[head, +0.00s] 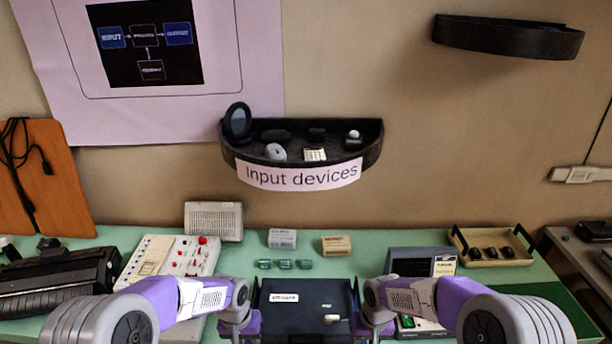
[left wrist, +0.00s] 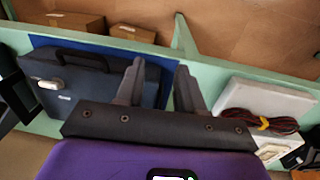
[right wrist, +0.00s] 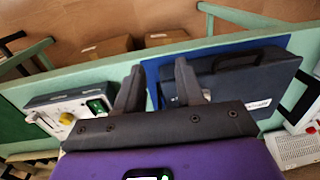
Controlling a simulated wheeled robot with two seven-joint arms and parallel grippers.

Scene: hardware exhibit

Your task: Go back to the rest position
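My left gripper (left wrist: 158,78) is open in the left wrist view, its two dark fingers apart with nothing held between them. My right gripper (right wrist: 160,78) is open in the right wrist view, also empty. In the head view the left gripper (head: 238,327) is low in the picture, left of a dark blue case (head: 300,285). The right gripper (head: 377,327) is to the right of that case. The fingertips are hard to make out there. Both forearms reach inward over the green table. The case also shows in the left wrist view (left wrist: 90,85) and right wrist view (right wrist: 235,80).
The green table (head: 130,238) carries a white panel (head: 185,258) on the left and a grey device (head: 410,262) on the right. Two small boxes, white (head: 282,239) and tan (head: 336,246), stand behind the case. A black "Input devices" shelf (head: 370,140) juts from the wall above.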

